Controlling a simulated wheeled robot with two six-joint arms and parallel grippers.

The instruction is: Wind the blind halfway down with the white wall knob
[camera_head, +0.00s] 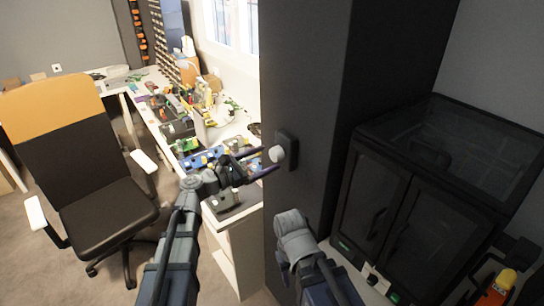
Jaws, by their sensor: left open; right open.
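The white wall knob (277,154) sits on a dark plate (289,150) fixed to the side of a dark grey pillar. My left gripper (267,161) is open, with its dark fingers reaching right toward the knob. The fingertips are at or very near the knob, one above and one below it in the picture; I cannot tell whether they touch it. Part of my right arm shows at the bottom centre, but its gripper fingers are not visible. A window (231,20) shows at the top, cut off by the frame; I cannot make out the blind.
A black glass-door cabinet (395,205) is at the right. A white workbench (232,255) cluttered with tools runs back on the left. An office chair (95,205) stands on the floor at the left.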

